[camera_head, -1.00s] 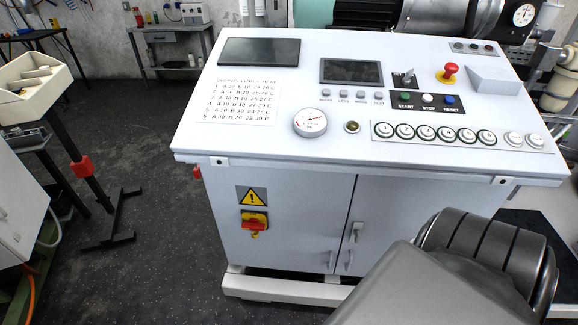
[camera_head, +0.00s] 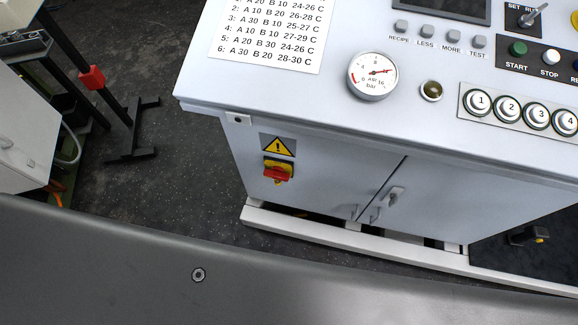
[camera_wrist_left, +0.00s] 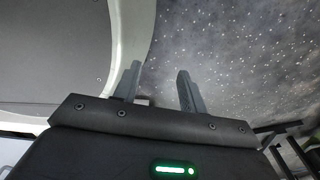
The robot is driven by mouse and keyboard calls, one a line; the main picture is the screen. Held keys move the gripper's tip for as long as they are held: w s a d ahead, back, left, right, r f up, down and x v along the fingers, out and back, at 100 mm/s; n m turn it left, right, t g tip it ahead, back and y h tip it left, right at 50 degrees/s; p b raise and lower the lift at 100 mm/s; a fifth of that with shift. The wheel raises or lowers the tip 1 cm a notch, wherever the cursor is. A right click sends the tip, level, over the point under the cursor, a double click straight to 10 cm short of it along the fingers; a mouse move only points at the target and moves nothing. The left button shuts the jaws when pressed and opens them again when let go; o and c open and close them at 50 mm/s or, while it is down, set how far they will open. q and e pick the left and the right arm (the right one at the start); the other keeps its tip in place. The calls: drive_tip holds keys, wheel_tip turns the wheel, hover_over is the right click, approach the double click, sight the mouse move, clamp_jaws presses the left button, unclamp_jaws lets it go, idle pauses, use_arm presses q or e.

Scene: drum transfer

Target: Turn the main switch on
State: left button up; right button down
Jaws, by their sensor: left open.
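The main switch (camera_head: 277,172) is a red rotary handle on a yellow plate. It sits on the front of the white cabinet (camera_head: 320,180), under a yellow warning triangle (camera_head: 278,146). The red handle looks roughly horizontal; I cannot read its marked position. My left gripper (camera_wrist_left: 157,82) shows only in the left wrist view, its two dark fingers apart with nothing between them, over the speckled floor. The switch is not in that view, and no gripper touches it in the head view. My right gripper is not in view.
The cabinet top carries a pressure gauge (camera_head: 373,76), numbered buttons (camera_head: 508,106) and a key switch (camera_head: 533,15). Cabinet door handles (camera_head: 394,195) are right of the switch. A black stand with a red clamp (camera_head: 92,77) is at left.

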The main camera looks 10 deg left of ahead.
use_arm(q)
drive_tip(key=w+n+t+h+b, duration=0.2)
drive_tip(key=w+t, duration=0.1)
drive_tip(key=w, duration=1)
drive_tip(key=n+t+h+b, duration=0.2)
drive_tip(key=n+h+b, duration=0.2)
drive_tip(key=h+b, duration=0.8)
approach(268, 177)
wheel_tip(268, 177, down, 2)
drive_tip(key=w+d+h+p, duration=0.1)
drive_tip(key=h+p, duration=0.2)
drive_tip(key=x, duration=1)
drive_tip(key=shift+f+p, duration=0.15)
drive_tip(key=shift+p, duration=0.15)
drive_tip(key=shift+w+d, duration=0.15)
drive_tip(key=shift+d, duration=0.4)
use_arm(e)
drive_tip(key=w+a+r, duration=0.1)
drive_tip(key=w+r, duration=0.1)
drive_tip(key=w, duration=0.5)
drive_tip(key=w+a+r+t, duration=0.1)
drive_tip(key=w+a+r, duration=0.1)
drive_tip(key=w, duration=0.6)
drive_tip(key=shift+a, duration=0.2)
use_arm(q)
drive_tip(key=shift+a, duration=0.1)
clamp_jaws()
